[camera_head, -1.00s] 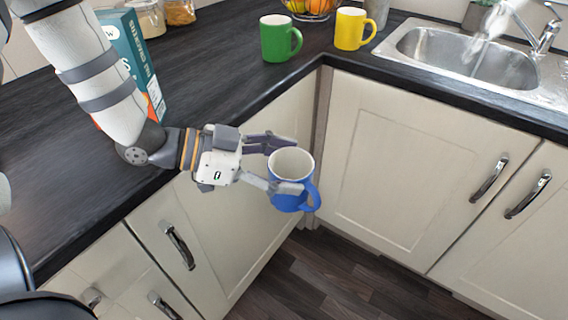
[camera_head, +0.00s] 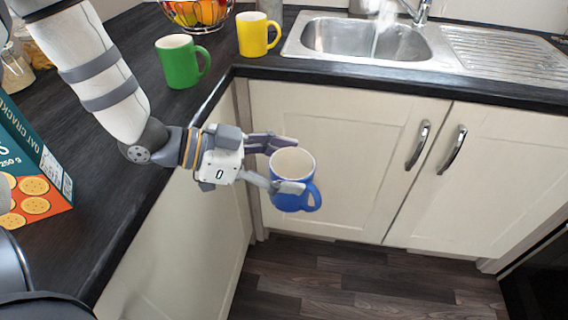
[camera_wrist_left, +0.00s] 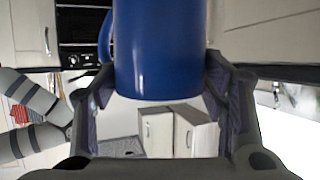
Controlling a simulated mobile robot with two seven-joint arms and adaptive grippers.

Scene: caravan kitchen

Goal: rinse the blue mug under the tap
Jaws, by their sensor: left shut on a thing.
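The blue mug (camera_head: 291,178) is upright and off the counter, in front of the cabinet doors in the head view. Its handle points right. My left gripper (camera_head: 281,164) is shut on the mug, with its fingers on either side of the body. The blue mug (camera_wrist_left: 160,50) fills the upper middle of the left wrist view between the two fingers of the left gripper (camera_wrist_left: 160,92). The tap (camera_head: 418,12) is at the top of the head view, and water falls into the steel sink (camera_head: 368,50). My right gripper is not in view.
A green mug (camera_head: 180,62) and a yellow mug (camera_head: 253,35) stand on the dark counter (camera_head: 150,95). A fruit bowl (camera_head: 197,14) is behind them. A cracker box (camera_head: 35,165) stands at the left. Cabinet handles (camera_head: 418,146) stick out below the sink.

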